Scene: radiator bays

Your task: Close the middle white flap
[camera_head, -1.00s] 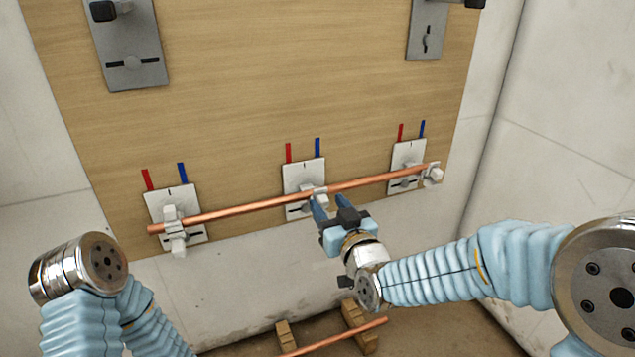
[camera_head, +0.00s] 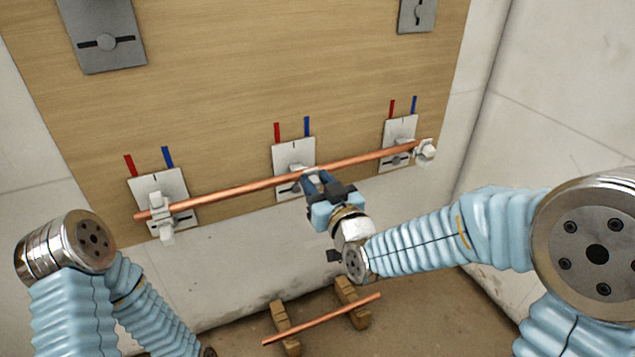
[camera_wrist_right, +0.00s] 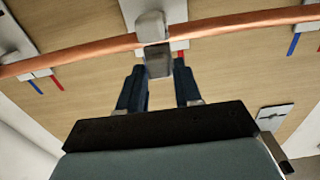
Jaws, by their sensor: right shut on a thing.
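The middle white flap (camera_wrist_right: 157,60) hangs from a small white bracket at the copper pipe, in front of the middle white plate (camera_head: 282,157). My right gripper (camera_head: 308,178) reaches up to it from below. In the right wrist view its two dark blue fingers (camera_wrist_right: 160,72) stand on either side of the flap's lower end, and it is shut on the flap. In the head view the fingers hide most of the flap. My left arm shows at the lower left, but its gripper is out of view.
The copper pipe (camera_head: 243,188) runs across three white plates on a wooden board (camera_head: 230,80). White fittings stand at the left plate (camera_head: 160,215) and right plate (camera_head: 425,150). Another pipe (camera_head: 325,318) lies low on wooden blocks. Grey plates (camera_head: 103,42) hang above.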

